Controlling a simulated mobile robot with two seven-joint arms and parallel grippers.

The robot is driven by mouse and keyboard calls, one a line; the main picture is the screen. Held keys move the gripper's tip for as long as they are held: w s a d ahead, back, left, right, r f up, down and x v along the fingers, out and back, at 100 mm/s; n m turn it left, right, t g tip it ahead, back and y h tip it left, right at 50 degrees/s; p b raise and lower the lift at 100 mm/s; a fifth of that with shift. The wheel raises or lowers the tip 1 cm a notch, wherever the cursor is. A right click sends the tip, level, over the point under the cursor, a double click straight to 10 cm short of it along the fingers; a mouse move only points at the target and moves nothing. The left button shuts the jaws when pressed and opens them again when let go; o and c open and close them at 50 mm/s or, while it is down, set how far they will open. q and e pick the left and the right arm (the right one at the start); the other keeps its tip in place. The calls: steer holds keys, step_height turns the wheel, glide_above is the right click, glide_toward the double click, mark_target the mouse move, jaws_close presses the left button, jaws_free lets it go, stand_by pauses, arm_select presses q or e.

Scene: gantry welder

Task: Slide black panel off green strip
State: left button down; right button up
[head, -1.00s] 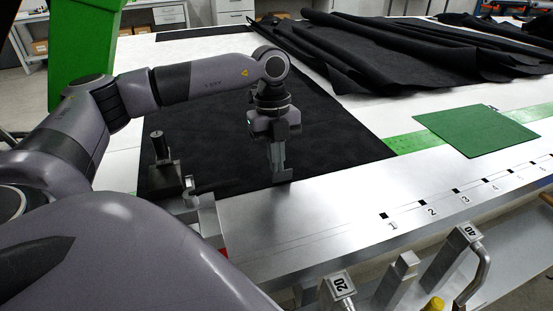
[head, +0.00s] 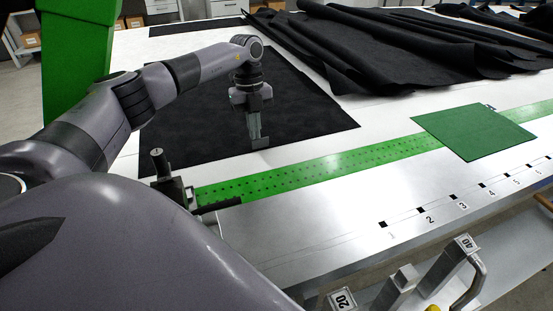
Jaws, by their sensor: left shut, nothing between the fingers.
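The black panel (head: 210,115) lies flat on the white table, beyond the green strip. The green strip (head: 320,172) runs along the table from lower left to upper right, and its stretch in front of the panel is bare. A narrow pale gap shows between the panel's near edge and the strip. My left gripper (head: 259,145) points down at the panel's near edge, with its fingers shut and nothing between them. The fingertips appear to touch or hover just over the panel; I cannot tell which. My right gripper is not in view.
A green square sheet (head: 474,131) lies over the strip at right. Crumpled black fabric (head: 400,45) covers the back of the table. A metal clamp block (head: 170,180) stands at the strip's left end. The numbered metal edge (head: 400,215) is clear, with handles below.

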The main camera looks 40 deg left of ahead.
arm_select(q)
steer(key=shift+a+f, duration=0.25)
steer(key=shift+a, duration=0.25)
steer(key=shift+w+a+r+p, duration=0.1)
steer(key=shift+w+r+p, duration=0.05)
steer(key=shift+r+p, duration=0.8)
step_height(320, 180, up, 6)
steer(key=a, duration=0.1)
steer(key=shift+w+b, duration=0.3)
steer(key=shift+b, duration=0.1)
steer(key=shift+f, duration=0.1)
